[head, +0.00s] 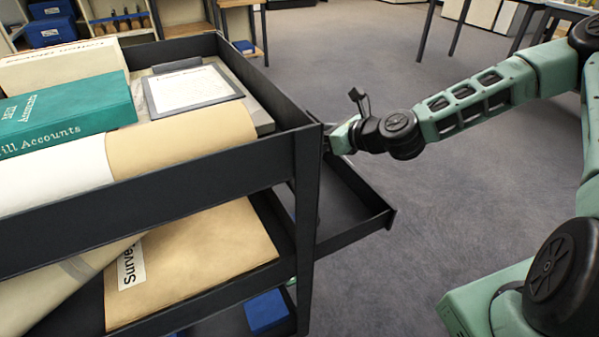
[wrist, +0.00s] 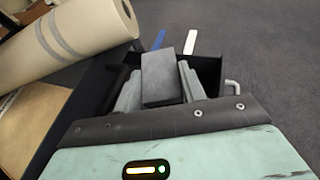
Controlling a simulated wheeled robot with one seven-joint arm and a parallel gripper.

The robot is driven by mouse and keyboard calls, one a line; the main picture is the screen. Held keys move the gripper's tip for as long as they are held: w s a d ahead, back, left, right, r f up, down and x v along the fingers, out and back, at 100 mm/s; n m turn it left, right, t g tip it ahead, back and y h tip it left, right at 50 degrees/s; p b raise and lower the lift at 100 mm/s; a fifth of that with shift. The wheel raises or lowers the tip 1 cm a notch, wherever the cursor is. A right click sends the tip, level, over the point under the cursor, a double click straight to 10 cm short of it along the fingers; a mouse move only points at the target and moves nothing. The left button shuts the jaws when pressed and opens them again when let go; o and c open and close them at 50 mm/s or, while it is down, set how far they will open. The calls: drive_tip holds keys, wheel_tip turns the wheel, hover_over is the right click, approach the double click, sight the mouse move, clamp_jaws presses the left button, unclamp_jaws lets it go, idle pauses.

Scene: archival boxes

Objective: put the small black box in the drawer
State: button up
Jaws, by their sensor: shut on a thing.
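My gripper (wrist: 160,84) is shut on the small black box (wrist: 168,68), which looks dark grey between its two grey fingers in the wrist view. The drawer (head: 372,222) is a black, open-topped tray standing out from the right side of the cart, below its top tray. In the wrist view dark drawer walls (wrist: 210,72) show behind and beside the box. I cannot tell whether the box is above the drawer's rim or inside it. In the head view my wrist is at the cart's corner post, and the fingers and box are hidden.
A brown folder (head: 200,260) and a blue box (head: 266,310) are lower down.

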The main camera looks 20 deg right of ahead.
drive_tip(key=a, duration=0.1)
drive_tip(key=w+a, duration=0.1)
drive_tip(key=a, duration=0.1)
drive_tip(key=shift+w+a+f+b, duration=0.1)
drive_tip(key=shift+w+a+b, duration=0.1)
drive_tip(key=shift+w+b, duration=0.2)
wheel_tip(320, 180, down, 8)
drive_tip(key=b, duration=0.3)
drive_tip(key=shift+w+a+r, duration=0.1)
drive_tip(key=shift+r, duration=0.15)
drive_tip(key=f+b, duration=0.2)
drive_tip(key=f, duration=0.2)
drive_tip(key=shift+a+b, duration=0.2)
drive_tip(key=shift+b, duration=0.1)
drive_tip(key=shift+w+a, duration=0.15)
drive_tip(key=shift+r, duration=0.1)
drive_tip(key=shift+f, duration=0.2)
drive_tip(key=o, duration=1)
drive_tip(key=shift+c, duration=0.2)
drive_tip(key=shift+r, duration=0.2)
